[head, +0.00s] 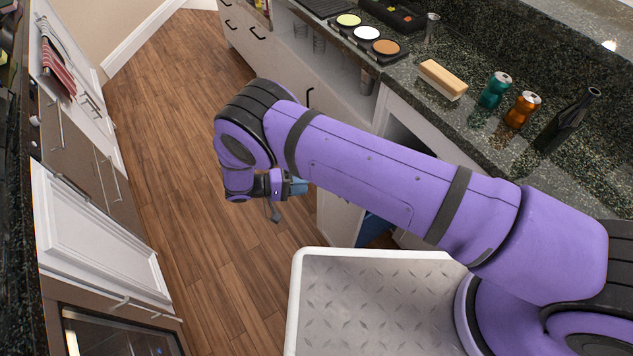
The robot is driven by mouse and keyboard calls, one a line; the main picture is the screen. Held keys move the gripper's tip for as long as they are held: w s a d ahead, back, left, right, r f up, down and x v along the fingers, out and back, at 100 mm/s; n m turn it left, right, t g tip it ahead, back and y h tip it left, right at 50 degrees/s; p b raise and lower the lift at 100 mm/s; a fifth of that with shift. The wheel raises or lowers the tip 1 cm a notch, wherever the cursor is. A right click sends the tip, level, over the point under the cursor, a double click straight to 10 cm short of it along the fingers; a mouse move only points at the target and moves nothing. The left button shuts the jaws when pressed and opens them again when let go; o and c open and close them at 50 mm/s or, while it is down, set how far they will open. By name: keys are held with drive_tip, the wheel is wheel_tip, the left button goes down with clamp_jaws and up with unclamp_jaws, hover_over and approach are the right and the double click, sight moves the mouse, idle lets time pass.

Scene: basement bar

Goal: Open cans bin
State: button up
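My gripper (275,212) hangs below my purple arm, above the wood floor and left of the white counter front. A dark fingertip points down; I cannot tell whether the gripper is open or shut. A small blue piece (299,186) shows just right of the gripper, partly behind my arm; I cannot tell what it belongs to. A white panel (338,217) stands under the counter, right of the gripper. A blue surface (374,229), possibly a bin, shows beside this panel, mostly hidden by my arm. No label for cans is visible.
White cabinets (90,225) line the left. The wood floor (180,130) between is clear.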

drive_tip(key=shift+v, duration=1.1)
drive_tip(key=shift+r, duration=0.1)
drive_tip(key=w+d+r+m+g+y, duration=0.15)
drive_tip(key=w+d+r, duration=0.25)
drive_tip(key=r, duration=0.7)
drive_tip(key=w+d+r+g+y, duration=0.2)
drive_tip(key=w+d+r+y, duration=0.15)
drive_tip(key=r, duration=0.85)
drive_tip(key=w+d+r+m+g+y, duration=0.1)
drive_tip(key=w+d+r+g+y, duration=0.2)
drive_tip(key=r, duration=0.8)
drive_tip(key=s+d+r+t+y, duration=0.1)
drive_tip(key=s+d+r+y, duration=0.3)
drive_tip(key=d+r, duration=0.65)
drive_tip(key=s+d+r+t+y, duration=0.1)
drive_tip(key=s+d+r+t, duration=0.1)
drive_tip(key=s+d+r, duration=0.65)
drive_tip(key=s+d+r+t+y, duration=0.1)
drive_tip(key=s+d+r+t, duration=0.1)
drive_tip(key=s+d, duration=0.3)
drive_tip(key=s+d+r+m+t+y, duration=0.1)
drive_tip(key=s+d+r+t, duration=0.2)
drive_tip(key=s, duration=0.8)
drive_tip(key=shift+d+r, duration=0.6)
drive_tip(key=shift+d, duration=0.5)
